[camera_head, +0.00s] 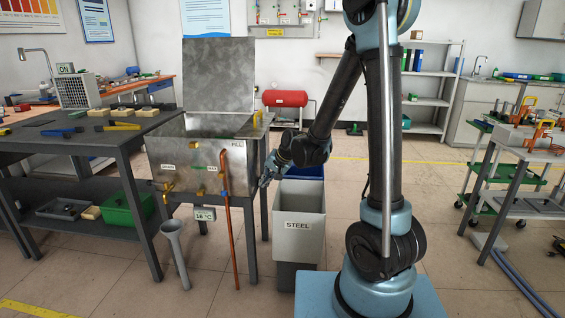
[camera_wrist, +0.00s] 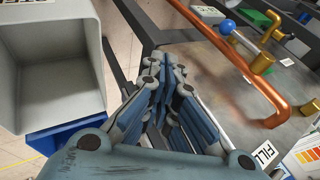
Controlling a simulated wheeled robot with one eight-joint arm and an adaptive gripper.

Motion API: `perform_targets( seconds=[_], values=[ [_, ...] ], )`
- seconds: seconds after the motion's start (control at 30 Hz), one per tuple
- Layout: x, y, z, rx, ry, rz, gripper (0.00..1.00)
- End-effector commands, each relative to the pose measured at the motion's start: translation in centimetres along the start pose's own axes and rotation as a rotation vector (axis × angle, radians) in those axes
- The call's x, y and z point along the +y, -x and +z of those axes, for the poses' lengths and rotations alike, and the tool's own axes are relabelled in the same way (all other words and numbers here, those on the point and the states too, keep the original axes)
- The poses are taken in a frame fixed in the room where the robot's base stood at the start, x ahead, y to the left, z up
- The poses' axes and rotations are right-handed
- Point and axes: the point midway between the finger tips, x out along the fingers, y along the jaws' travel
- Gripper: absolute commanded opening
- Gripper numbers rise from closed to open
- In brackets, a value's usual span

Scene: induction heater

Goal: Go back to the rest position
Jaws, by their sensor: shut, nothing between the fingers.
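My gripper (camera_head: 268,174) is at the end of my bent arm, between the metal tank (camera_head: 205,150) and the grey bin labelled STEEL (camera_head: 298,238). In the wrist view my gripper (camera_wrist: 160,62) has its fingers together with nothing between them. The grey bin (camera_wrist: 92,60) shows empty at the left of the wrist view. The tank's front with its FILL label (camera_wrist: 265,155) and copper pipe (camera_wrist: 245,70) is close on the right.
A dark workbench (camera_head: 100,140) with tools stands at the left. A grey funnel (camera_head: 175,250) stands on the floor by the tank. A blue bin (camera_head: 305,172) is behind the STEEL bin. A cart (camera_head: 520,150) is at the right. Open floor lies behind my arm.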

Motion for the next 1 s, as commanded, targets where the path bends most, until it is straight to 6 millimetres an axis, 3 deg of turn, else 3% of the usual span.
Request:
perform_targets(
  seconds=[0.47, 1.0],
  values=[
    [7.4, 11.1, 0.5, 0.016, 0.073, 0.149, 0.0],
    [16.2, 21.3, 5.8, -0.012, 0.141, 0.321, 0.0]
  ],
)
